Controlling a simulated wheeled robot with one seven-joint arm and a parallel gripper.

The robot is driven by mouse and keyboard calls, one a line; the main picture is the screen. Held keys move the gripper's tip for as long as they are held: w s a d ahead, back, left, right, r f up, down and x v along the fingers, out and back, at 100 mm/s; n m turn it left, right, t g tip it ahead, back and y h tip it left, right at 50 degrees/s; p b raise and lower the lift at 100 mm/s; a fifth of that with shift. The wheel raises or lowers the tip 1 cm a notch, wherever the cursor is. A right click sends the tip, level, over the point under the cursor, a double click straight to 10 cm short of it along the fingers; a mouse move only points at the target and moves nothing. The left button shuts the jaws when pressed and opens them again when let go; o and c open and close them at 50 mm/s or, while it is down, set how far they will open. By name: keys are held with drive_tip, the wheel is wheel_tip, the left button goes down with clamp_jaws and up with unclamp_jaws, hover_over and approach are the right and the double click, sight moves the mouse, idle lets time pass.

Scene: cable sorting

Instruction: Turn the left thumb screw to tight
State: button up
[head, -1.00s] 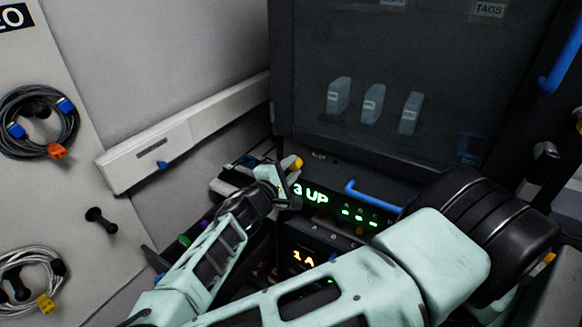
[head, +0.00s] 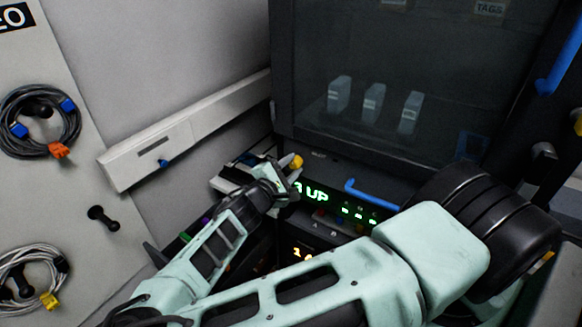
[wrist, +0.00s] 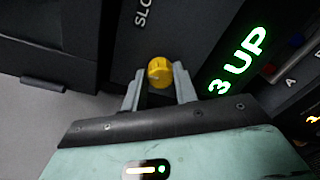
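The yellow thumb screw (wrist: 160,72) shows in the wrist view between the two grey fingertips. It also shows in the head view (head: 296,161), at the upper left corner of the dark panel with the green "3 UP" display. My gripper (wrist: 159,80) points at the screw, one finger on each side of it. The fingers stand apart wider than the screw, with what look like narrow gaps beside it. In the head view my gripper (head: 284,175) is at the screw and covers part of the panel. I cannot see the turn position of the screw.
The green display (wrist: 238,60) is close to the right of my gripper. A blue handle (head: 370,193) sticks out from the panel. A dark glass-fronted cabinet (head: 390,60) stands above. A pale rail (head: 185,130) and coiled cables (head: 38,120) are at left.

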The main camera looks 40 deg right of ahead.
drive_tip(key=o, duration=0.4)
drive_tip(key=shift+b+v, duration=3.1)
drive_tip(key=shift+v, duration=5.6)
